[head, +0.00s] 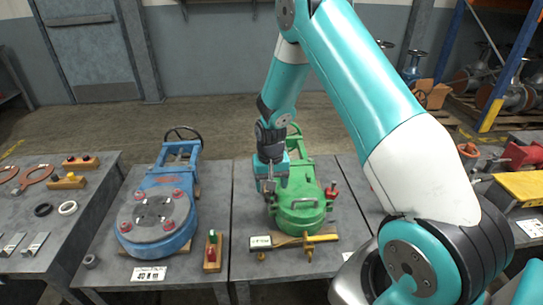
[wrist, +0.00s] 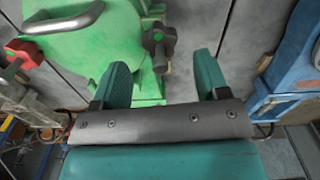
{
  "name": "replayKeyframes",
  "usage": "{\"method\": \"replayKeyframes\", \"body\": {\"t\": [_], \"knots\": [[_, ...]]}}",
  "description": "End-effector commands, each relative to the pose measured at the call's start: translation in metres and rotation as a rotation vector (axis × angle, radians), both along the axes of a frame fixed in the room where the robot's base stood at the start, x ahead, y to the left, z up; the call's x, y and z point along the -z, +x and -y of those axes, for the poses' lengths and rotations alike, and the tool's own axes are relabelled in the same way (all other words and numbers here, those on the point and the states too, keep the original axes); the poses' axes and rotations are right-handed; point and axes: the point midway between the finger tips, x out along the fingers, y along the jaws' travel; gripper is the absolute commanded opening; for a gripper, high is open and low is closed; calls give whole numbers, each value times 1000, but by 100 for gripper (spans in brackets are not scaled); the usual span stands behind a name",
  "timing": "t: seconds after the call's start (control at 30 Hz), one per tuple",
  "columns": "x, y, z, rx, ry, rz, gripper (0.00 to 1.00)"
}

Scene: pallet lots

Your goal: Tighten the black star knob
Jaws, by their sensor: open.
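My gripper (wrist: 162,62) is open, with one green finger on each side of the knob's column in the picture. The knob appears just beyond the fingertips, not between them; I cannot tell the exact gap. In the head view my gripper (head: 271,187) hangs at the left side of the green valve body (head: 300,218). The black knob is not clearly visible there, probably hidden by the gripper.
A red star knob (wrist: 24,53) is on the valve's other side, also visible in the head view (head: 332,191). A metal handle (wrist: 66,20) arches over the lid. A blue valve (head: 158,215) stands on the neighbouring table.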

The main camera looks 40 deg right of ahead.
Motion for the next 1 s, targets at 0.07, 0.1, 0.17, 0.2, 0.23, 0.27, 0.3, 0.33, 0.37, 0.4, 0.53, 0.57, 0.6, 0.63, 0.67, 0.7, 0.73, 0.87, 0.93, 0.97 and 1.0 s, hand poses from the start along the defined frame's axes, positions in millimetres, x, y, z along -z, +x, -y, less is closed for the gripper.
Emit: {"method": "replayKeyframes", "body": {"t": [0.07,0.1,0.17,0.2,0.23,0.27,0.3,0.33,0.37,0.4,0.53,0.57,0.6,0.63,0.67,0.7,0.73,0.87,0.93,0.97,1.0], "knots": [[-23,1,0,0,-1,7,68],[-33,1,0,0,-1,6,68],[-49,0,0,0,-2,6,68],[-59,1,0,0,-1,5,68],[-67,1,0,0,-1,6,68],[-74,0,0,0,-1,5,68],[-83,0,0,0,-1,5,68],[-89,0,0,0,-1,5,68],[-95,0,0,1,-1,4,68],[-103,0,0,1,-1,4,68],[-120,0,0,1,0,1,68],[-122,0,0,1,0,1,68],[-125,0,0,1,-1,2,68],[-127,0,0,1,0,1,68],[-128,-1,0,1,0,1,68],[-129,-1,0,1,-1,0,68],[-129,-1,0,1,0,-1,68],[-130,-1,0,1,0,-1,68],[-129,-1,0,1,0,-1,68],[-129,-1,0,1,0,-1,68],[-129,-1,0,0,0,-1,68]]}}
